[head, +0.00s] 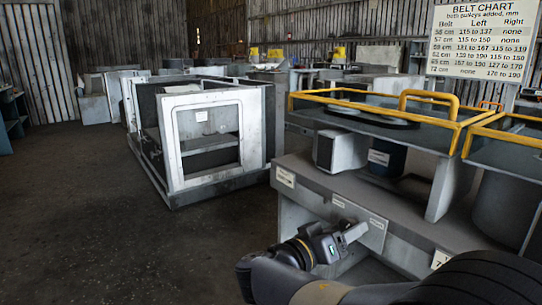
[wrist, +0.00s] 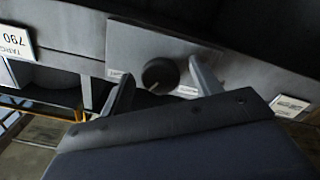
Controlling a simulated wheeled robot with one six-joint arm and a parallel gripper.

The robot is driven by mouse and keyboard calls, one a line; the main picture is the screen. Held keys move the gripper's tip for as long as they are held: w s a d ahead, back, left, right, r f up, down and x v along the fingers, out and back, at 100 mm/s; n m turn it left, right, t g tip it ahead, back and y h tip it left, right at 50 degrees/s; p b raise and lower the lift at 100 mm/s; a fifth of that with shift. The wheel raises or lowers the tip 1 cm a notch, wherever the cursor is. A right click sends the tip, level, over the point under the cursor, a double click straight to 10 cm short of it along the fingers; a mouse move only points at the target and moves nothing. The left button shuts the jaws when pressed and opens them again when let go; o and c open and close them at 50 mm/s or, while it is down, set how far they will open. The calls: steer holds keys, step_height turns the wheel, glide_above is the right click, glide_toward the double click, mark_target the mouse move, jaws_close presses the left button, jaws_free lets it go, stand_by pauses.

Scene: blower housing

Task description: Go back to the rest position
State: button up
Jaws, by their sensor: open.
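My gripper (head: 350,234) is low at the front of the grey housing in the head view, with its fingers close to a light grey panel (head: 372,233). In the wrist view the gripper (wrist: 160,74) is open, one finger on each side of a round black knob (wrist: 160,75) on that panel (wrist: 135,45). A gap shows between the knob and each finger; I cannot tell how far the fingertips are from the panel. The knob does not show in the head view, where the gripper is in front of the panel.
The grey housing (head: 310,165) carries a deck with yellow rails (head: 370,103). A label plate (wrist: 14,42) is upside down in the wrist view. A white-framed machine (head: 205,140) stands left of centre. The dark floor (head: 100,230) at left is clear. A belt chart (head: 482,40) hangs upper right.

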steer(key=m, duration=0.3)
steer(key=shift+m, duration=0.4)
steer(key=shift+m+p, duration=0.6)
steer(key=shift+m, duration=0.5)
